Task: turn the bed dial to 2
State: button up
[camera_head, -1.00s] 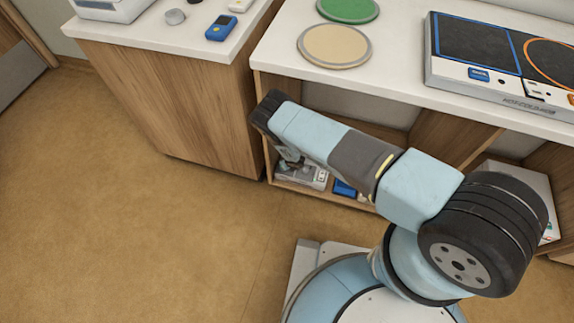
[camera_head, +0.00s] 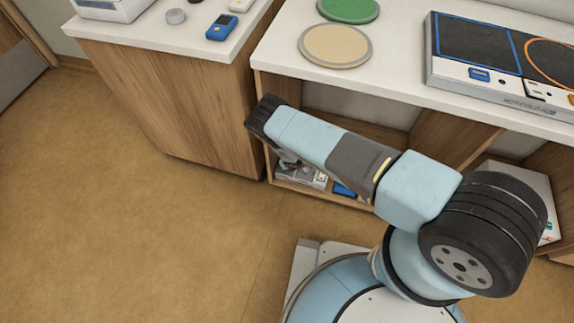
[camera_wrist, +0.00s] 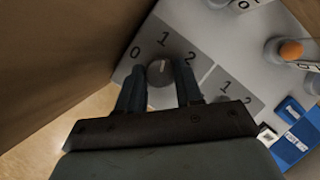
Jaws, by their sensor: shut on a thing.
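The bed dial (camera_wrist: 160,72) is a dark round knob on a grey panel plate marked 0, 1 and 2, seen in the wrist view. A small pale mark on it appears to point near the 1. My gripper (camera_wrist: 159,77) has one finger on each side of the dial and is shut on it. In the head view the light control panel (camera_head: 302,176) sits low inside the open shelf unit. There my arm hides the dial and most of my gripper.
A second plate marked 1 and 2 (camera_wrist: 238,90) lies right of the dial, its knob mostly hidden. An orange-topped knob (camera_wrist: 290,50) and blue boxes (camera_wrist: 294,128) are farther right. A wooden wall (camera_wrist: 60,50) stands close on the left. The white counter (camera_head: 400,97) overhangs the shelf.

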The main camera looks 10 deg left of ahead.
jog(key=m+h, duration=0.1)
jog(key=m, duration=0.3)
jog(key=shift+a+t, duration=0.15)
jog(key=shift+t, duration=0.15)
jog(key=shift+m+h, duration=1)
jog(key=shift+m, duration=0.9)
jog(key=o, duration=1)
jog(key=shift+r, duration=0.1)
jog(key=v, duration=1.3)
jog(key=shift+s+a+r, duration=0.15)
jog(key=shift+r, duration=0.1)
